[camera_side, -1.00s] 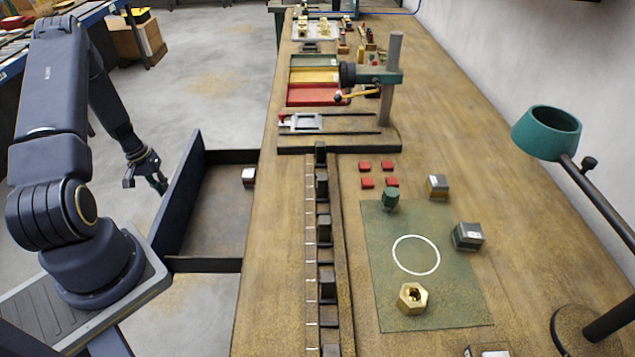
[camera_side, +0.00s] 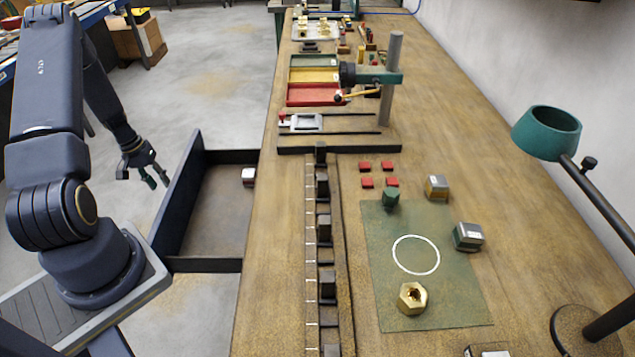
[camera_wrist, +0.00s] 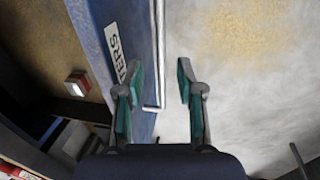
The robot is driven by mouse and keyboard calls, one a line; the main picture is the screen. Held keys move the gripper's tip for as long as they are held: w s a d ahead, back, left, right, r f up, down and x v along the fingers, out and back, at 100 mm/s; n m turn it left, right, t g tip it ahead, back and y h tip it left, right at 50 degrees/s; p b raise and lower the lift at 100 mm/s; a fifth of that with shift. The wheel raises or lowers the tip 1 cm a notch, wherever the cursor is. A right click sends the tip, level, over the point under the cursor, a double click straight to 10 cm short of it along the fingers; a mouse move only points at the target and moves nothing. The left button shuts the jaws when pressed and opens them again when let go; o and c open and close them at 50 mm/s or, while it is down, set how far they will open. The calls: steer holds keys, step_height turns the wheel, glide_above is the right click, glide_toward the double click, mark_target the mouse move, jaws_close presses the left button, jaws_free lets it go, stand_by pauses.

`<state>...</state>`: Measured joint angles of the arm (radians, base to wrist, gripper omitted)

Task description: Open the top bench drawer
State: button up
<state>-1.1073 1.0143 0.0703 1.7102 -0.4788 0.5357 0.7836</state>
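The top bench drawer (camera_side: 207,212) is pulled out from the left side of the bench, its dark inside showing. A small silver and red block (camera_side: 248,176) lies in it, against the bench side. In the wrist view the drawer's blue front (camera_wrist: 118,22) carries a label, partly cut off, and a pale bar handle (camera_wrist: 158,60). My gripper (camera_side: 160,182) is just left of the drawer front in the side view. In the wrist view my gripper (camera_wrist: 158,90) has its green-padded fingers spread wide, with the handle's end between them; nothing is gripped.
The bench top (camera_side: 290,250) holds a row of dark blocks on a rail, a green mat (camera_side: 455,300) with a brass nut (camera_side: 413,298), and a lamp (camera_side: 547,132) at right. Open floor (camera_side: 215,70) lies left of the bench.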

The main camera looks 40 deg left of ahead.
step_height(320, 180, up, 9)
steer(key=s+a, duration=0.1)
steer(key=shift+s, duration=0.15)
steer(key=shift+a, duration=0.1)
steer(key=w+d+r+m+t+y, duration=0.1)
steer(key=w+d+r+m, duration=0.1)
steer(key=w+d+r, duration=0.4)
steer(key=w+d+r+m+t+y, duration=0.1)
steer(key=w+d+r+m, duration=0.2)
steer(key=w+r, duration=0.6)
steer(key=w+d+r+m+t, duration=0.1)
steer(key=w+d+r+m, duration=0.1)
steer(key=d+r, duration=0.7)
steer(key=s+d+r+m+t, duration=0.1)
steer(key=s+d+r+m, duration=0.2)
steer(key=d, duration=0.5)
steer(key=s+d+r+t, duration=0.1)
steer(key=s+d+r, duration=0.25)
steer(key=d, duration=0.45)
steer(key=s+d+f+n+g, duration=0.1)
steer(key=s+d+f, duration=0.2)
steer(key=s, duration=0.6)
steer(key=shift+s+d, duration=0.25)
steer(key=shift+d, duration=0.35)
